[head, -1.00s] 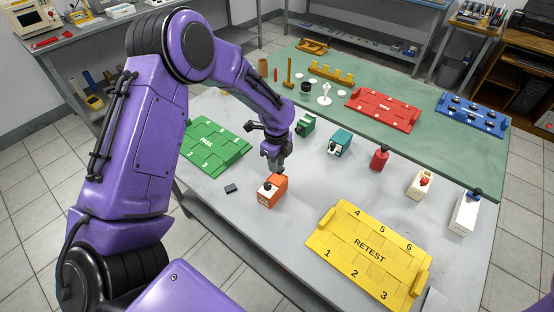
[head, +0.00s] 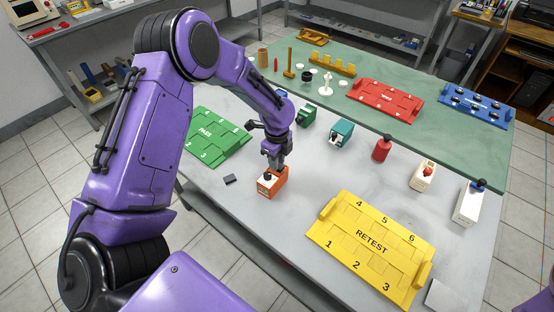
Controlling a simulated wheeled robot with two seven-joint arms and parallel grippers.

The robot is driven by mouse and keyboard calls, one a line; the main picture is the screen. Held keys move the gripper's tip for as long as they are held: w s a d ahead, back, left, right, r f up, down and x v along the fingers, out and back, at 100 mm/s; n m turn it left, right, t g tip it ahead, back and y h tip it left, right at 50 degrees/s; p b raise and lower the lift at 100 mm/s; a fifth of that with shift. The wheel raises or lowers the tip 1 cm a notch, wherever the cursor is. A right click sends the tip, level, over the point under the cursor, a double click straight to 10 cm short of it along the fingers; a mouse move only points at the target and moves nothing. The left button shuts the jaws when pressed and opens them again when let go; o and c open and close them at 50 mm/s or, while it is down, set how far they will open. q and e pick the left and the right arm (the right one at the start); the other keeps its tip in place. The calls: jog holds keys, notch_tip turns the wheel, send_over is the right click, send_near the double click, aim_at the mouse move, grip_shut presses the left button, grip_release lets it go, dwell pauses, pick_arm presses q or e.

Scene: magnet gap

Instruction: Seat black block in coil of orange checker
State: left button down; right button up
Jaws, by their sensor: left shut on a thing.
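The orange checker (head: 277,187) stands upright on the grey table, left of the middle. It is a small orange box with a pale front face and a dark part on it; the coil is too small to make out. My left gripper (head: 274,166) points down from above and is shut on the top of the orange checker. Whether the checker is clear of the table cannot be told. A small black block (head: 230,179) lies flat on the table, left of the checker and apart from it. My right gripper is out of view.
A green tray (head: 219,137) lies behind left, a yellow RETEST tray (head: 370,242) in front right. Green (head: 306,115), teal (head: 341,132), red (head: 381,148) and white (head: 422,175) devices stand along the green mat (head: 440,145). Table around the black block is bare.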

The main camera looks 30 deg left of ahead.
pick_arm(q)
jog(key=shift+f, duration=0.15)
dwell(0.3)
jog(key=c, duration=0.8)
grip_release()
jog(key=c, duration=0.5)
jog(key=shift+c, duration=0.2)
notch_tip(320, 180, up, 5)
jog(key=p, duration=0.4)
jog(key=shift+f+p, duration=0.15)
jog(key=shift+p, duration=0.25)
jog(key=shift+f, duration=0.1)
jog(key=o, duration=0.6)
jog(key=shift+c, duration=0.2)
